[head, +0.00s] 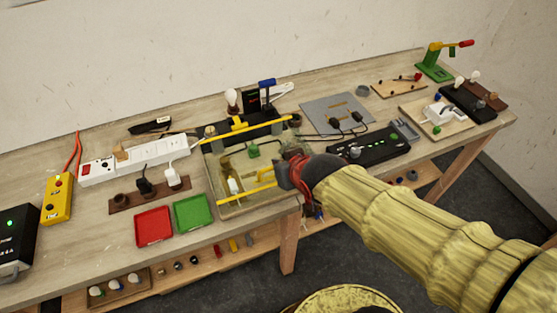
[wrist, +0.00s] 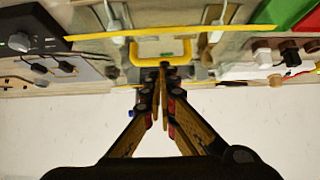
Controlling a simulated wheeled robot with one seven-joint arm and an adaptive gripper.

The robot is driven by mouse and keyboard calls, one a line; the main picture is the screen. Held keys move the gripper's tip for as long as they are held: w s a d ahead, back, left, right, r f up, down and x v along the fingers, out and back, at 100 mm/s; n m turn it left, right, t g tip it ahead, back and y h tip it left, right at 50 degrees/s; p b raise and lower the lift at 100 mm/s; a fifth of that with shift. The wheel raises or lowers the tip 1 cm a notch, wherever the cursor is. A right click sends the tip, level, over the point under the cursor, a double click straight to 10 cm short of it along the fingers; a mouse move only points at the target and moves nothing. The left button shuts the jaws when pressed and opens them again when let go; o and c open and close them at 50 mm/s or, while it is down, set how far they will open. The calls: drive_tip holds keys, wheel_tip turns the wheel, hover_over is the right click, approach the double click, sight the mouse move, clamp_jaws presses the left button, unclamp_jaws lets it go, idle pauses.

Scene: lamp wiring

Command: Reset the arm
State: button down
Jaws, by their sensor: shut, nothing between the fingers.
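My arm, in a yellow sleeve, reaches in from the lower right in the head view. My gripper (head: 283,176) is at the front right edge of a wiring board (head: 238,208) with yellow bars. In the wrist view my gripper's fingers (wrist: 163,72) come together and look shut, with nothing held. A yellow U-shaped handle (wrist: 135,52) lies just beyond the fingertips; I cannot tell whether they touch it. My wrist partly hides the board's right side in the head view.
The bench is crowded: a red tray (head: 153,226), a green tray (head: 193,213), a white power strip (head: 135,161), a black power strip (head: 370,147) and a green stand (head: 434,70). A lower shelf (head: 190,275) holds small parts. Open floor lies in front.

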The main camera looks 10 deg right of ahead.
drive_tip(key=s+d+f+p, duration=0.1)
drive_tip(key=s, duration=0.6)
drive_tip(key=shift+d, duration=0.2)
